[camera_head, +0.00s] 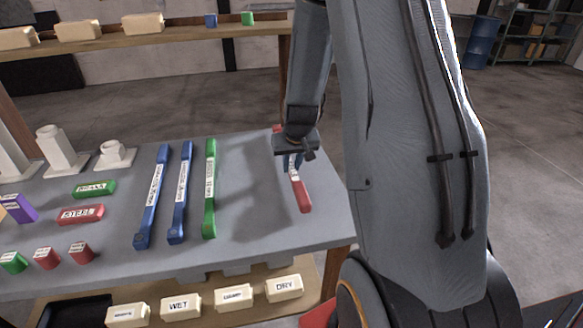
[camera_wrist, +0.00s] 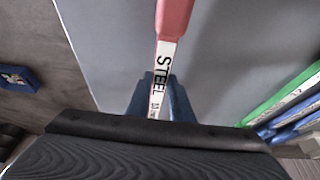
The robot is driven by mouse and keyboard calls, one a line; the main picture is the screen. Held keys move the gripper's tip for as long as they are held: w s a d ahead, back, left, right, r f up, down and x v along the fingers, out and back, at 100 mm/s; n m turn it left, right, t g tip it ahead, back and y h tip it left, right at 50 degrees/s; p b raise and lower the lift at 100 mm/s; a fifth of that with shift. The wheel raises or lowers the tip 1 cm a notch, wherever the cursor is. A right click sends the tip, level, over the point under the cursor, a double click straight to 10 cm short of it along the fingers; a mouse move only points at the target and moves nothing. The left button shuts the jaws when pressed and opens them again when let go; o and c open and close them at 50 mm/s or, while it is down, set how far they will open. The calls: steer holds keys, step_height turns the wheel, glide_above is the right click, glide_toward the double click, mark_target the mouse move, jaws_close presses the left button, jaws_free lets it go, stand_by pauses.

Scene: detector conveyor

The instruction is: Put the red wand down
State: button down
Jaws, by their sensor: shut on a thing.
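The red wand (camera_head: 303,196), with a white label, is at the right end of the grey table (camera_head: 328,232). In the wrist view the red wand (camera_wrist: 174,18) runs up from between the blue fingertips, and its label reads STEEL. My gripper (camera_head: 293,162) is shut on it around the labelled part; it also shows in the wrist view (camera_wrist: 161,95). The wand's far end is partly hidden behind my gripper. I cannot tell whether the wand touches the table.
Two blue wands (camera_head: 151,196) (camera_head: 180,192) and a green wand (camera_head: 210,188) lie to the left. Labelled red and green blocks (camera_head: 80,214) and white stands (camera_head: 62,152) are farther left. Bare table lies between the green wand and my gripper.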

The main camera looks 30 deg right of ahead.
steer(key=shift+f, duration=0.5)
steer(key=shift+f+b, duration=0.15)
steer(key=shift+b, duration=0.15)
steer(key=c, duration=1.6)
jaws_free()
steer(key=shift+o, duration=0.2)
